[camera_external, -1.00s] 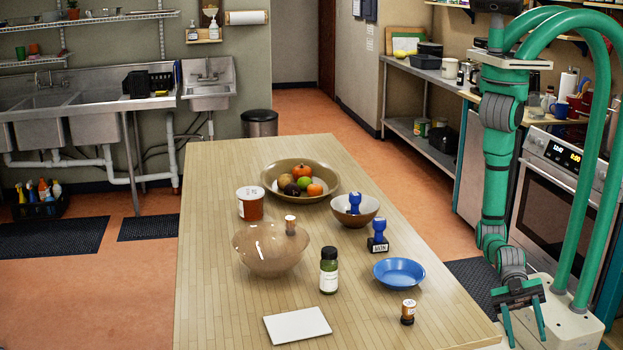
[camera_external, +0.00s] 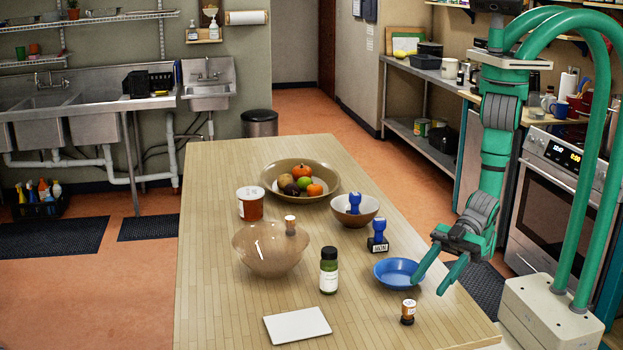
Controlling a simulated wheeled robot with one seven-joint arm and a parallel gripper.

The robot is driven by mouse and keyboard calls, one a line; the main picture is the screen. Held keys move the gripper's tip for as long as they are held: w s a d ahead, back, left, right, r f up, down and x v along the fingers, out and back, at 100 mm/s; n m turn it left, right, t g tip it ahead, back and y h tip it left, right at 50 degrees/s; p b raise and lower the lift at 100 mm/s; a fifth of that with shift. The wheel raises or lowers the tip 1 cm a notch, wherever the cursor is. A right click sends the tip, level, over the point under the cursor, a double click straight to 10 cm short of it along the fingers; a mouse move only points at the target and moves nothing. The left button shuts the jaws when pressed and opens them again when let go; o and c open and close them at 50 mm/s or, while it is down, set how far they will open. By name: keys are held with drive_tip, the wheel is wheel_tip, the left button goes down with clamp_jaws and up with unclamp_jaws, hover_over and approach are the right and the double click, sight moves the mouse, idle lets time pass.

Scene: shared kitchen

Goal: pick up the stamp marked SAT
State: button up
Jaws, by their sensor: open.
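A blue-handled stamp (camera_external: 378,237) stands upright on the table; its dark base has a white label that seems to read MON. Another blue-handled stamp (camera_external: 354,203) stands in the small brown bowl (camera_external: 368,217), its label hidden. A small orange-and-white capped item with a dark base (camera_external: 408,312) stands near the table's front right. A similar one (camera_external: 290,225) shows at the glossy tan bowl (camera_external: 270,258); I cannot tell whether it is inside or behind. I cannot read SAT anywhere. My gripper (camera_external: 428,287) is open and empty, pointing down-left by the blue bowl's right side.
The blue bowl (camera_external: 396,272) is close to my fingers. A green jar with black lid (camera_external: 328,271), a white card (camera_external: 297,325), a white-and-red tub (camera_external: 250,204) and a fruit bowl (camera_external: 270,182) stand on the wooden table (camera_external: 225,310). The table's right front is mostly clear.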

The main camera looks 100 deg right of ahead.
sight(409, 311)
drive_tip(key=x, duration=1)
drive_tip(key=shift+s, duration=0.1)
drive_tip(key=c, duration=1.2)
